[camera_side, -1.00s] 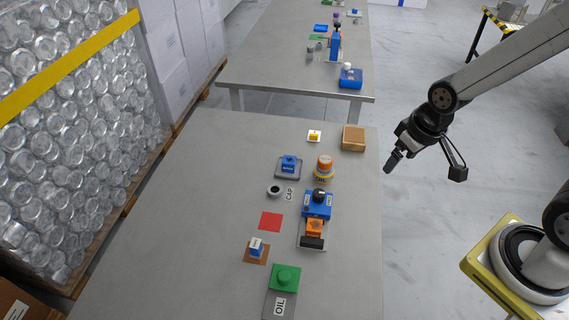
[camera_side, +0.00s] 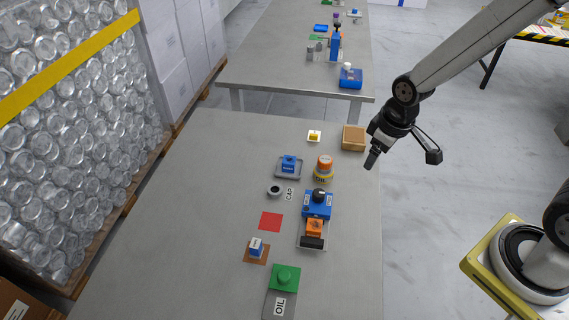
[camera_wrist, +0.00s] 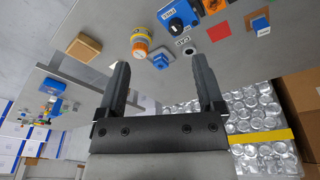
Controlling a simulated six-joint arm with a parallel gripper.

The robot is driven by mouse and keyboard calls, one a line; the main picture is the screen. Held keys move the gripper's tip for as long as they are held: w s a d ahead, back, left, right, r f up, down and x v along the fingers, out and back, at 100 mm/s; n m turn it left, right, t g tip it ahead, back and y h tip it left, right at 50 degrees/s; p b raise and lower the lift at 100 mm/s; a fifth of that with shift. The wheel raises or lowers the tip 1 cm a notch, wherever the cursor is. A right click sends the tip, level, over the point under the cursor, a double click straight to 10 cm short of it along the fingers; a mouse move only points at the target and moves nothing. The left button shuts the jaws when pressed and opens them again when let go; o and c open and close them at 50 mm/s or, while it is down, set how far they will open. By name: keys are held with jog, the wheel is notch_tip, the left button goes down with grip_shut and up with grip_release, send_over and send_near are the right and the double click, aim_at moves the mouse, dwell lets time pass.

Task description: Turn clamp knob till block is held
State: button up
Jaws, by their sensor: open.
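The clamp is a blue body (camera_side: 317,211) on a pale base plate on the table, with a black knob (camera_side: 319,195) on top. An orange block (camera_side: 314,227) sits between the blue body and a black end piece (camera_side: 312,242); I cannot tell whether it is gripped. In the wrist view the blue clamp (camera_wrist: 180,14) is at the top, with its black knob (camera_wrist: 176,25). My gripper (camera_side: 370,165) is above the table's right edge, behind and right of the clamp, apart from it. In the wrist view its two fingers (camera_wrist: 163,88) are wide apart with nothing between them.
An orange-and-yellow cylinder (camera_side: 324,168) stands just behind the clamp, with a cardboard-coloured box (camera_side: 353,138) farther back. A blue part on a grey tray (camera_side: 288,174), a CAP ring (camera_side: 274,191), a red square (camera_side: 270,221) and a green OIL part (camera_side: 285,278) lie around. The table's left side is clear.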

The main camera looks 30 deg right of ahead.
jog(key=w+a+f+n+g, duration=0.1)
jog(key=w+a+f+n, duration=0.1)
jog(key=w+f+n, duration=0.4)
jog(key=n+g, duration=0.1)
jog(key=n, duration=0.2)
send_over(320, 192)
notch_tip(320, 192, down, 8)
jog(key=shift+r, duration=0.2)
jog(key=shift+f, duration=3.9)
grip_shut()
